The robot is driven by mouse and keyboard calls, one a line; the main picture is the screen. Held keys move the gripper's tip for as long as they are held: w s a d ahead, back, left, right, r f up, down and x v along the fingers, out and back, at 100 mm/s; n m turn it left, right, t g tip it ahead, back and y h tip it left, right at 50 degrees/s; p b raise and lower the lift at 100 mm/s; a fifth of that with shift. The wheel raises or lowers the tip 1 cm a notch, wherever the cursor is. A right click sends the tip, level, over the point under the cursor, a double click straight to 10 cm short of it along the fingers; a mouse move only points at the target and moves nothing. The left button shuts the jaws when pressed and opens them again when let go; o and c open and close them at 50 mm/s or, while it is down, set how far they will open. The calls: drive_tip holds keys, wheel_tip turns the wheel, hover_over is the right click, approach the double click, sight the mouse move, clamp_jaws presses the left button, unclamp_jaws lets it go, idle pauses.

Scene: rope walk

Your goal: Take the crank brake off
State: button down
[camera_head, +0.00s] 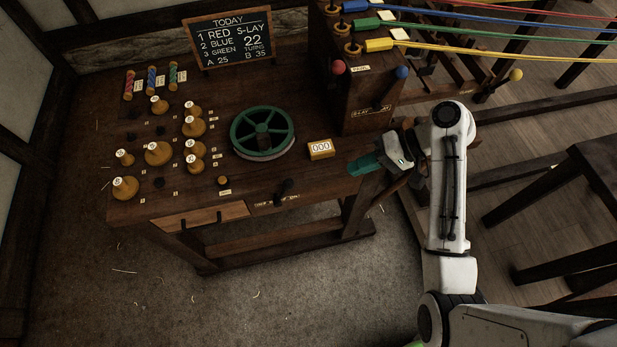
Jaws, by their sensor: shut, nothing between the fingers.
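A small dark lever (284,188) stands at the front edge of the wooden bench, beside a pale label whose words are too small to read surely. It looks like the crank brake, but I cannot tell its setting. A green spoked wheel (262,132) lies flat on the bench behind it. My gripper (358,166) has green fingertips and is shut and empty. It hangs by the bench's right end, to the right of the lever and apart from it, pointing left.
A counter block (320,149) reading 000 sits between the wheel and my gripper. Several wooden weights (158,153) fill the bench's left. A dark upright box (362,95) with ball-ended levers stands behind my gripper. Coloured ropes (500,46) run off right. A chalkboard (229,39) stands at the back.

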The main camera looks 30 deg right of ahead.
drive_tip(key=p, duration=0.1)
approach(282, 193)
drive_tip(key=shift+w+d+f, duration=0.1)
drive_tip(key=shift+f, duration=0.35)
drive_tip(key=shift+w+d+f, duration=0.1)
drive_tip(key=shift+w+f, duration=0.05)
drive_tip(key=shift+f, duration=0.3)
drive_tip(key=shift+w+a+p, duration=0.4)
drive_tip(key=shift+a, duration=0.4)
drive_tip(key=shift+w+r, duration=0.1)
drive_tip(key=shift+w, duration=0.05)
